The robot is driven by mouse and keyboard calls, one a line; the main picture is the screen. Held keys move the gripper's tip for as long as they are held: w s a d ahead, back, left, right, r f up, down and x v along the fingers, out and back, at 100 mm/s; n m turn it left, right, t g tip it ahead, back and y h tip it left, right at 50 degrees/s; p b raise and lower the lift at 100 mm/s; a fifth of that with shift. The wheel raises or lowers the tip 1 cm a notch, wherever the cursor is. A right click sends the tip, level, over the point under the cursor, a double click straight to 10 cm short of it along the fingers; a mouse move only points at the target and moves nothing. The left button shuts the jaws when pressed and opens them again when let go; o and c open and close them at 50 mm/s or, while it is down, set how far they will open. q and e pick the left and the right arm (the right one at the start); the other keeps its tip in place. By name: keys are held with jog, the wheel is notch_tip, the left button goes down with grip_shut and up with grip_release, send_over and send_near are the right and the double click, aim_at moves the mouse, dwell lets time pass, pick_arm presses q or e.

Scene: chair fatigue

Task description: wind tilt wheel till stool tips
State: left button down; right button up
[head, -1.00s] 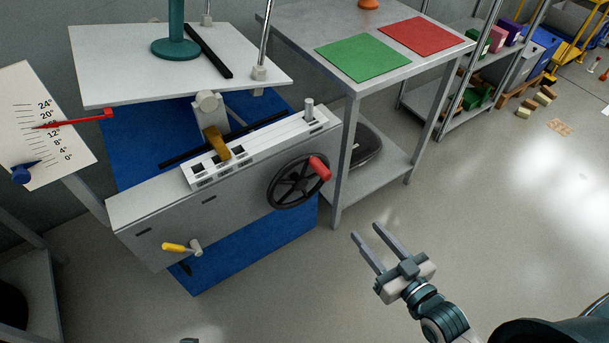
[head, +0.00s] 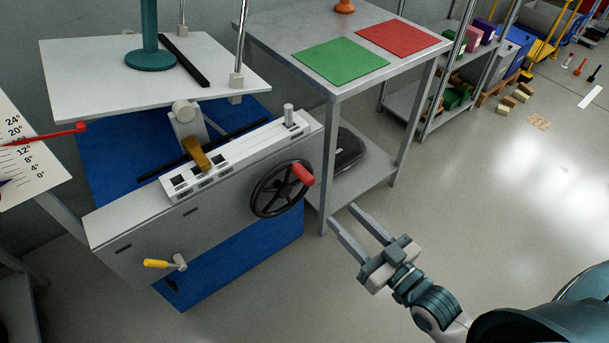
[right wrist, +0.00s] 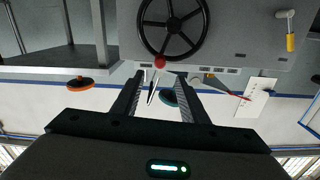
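The black tilt wheel (head: 281,189) with a red handle (head: 302,173) is on the front of the grey machine (head: 215,215). It also shows in the right wrist view (right wrist: 173,27), with its red knob (right wrist: 159,62) at the rim's bottom. The white tilting platform (head: 150,82) carries the teal stool base (head: 150,58); the stool's top is out of frame. A red pointer (head: 62,134) lies across the degree scale (head: 28,160), between the 12 and 20 marks. My right gripper (head: 342,224) is open and empty, right of and below the wheel, apart from it. My left gripper is not visible.
A yellow-handled lever (head: 160,263) sits low on the machine's front. A grey table (head: 290,35) with a green mat (head: 341,62) and a red mat (head: 398,37) stands right of the machine; its legs are near my right gripper.

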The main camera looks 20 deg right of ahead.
aim_at(312, 183)
jog(key=x, duration=1.5)
jog(key=shift+w+a, duration=0.15)
jog(key=shift+w, duration=0.15)
grip_shut()
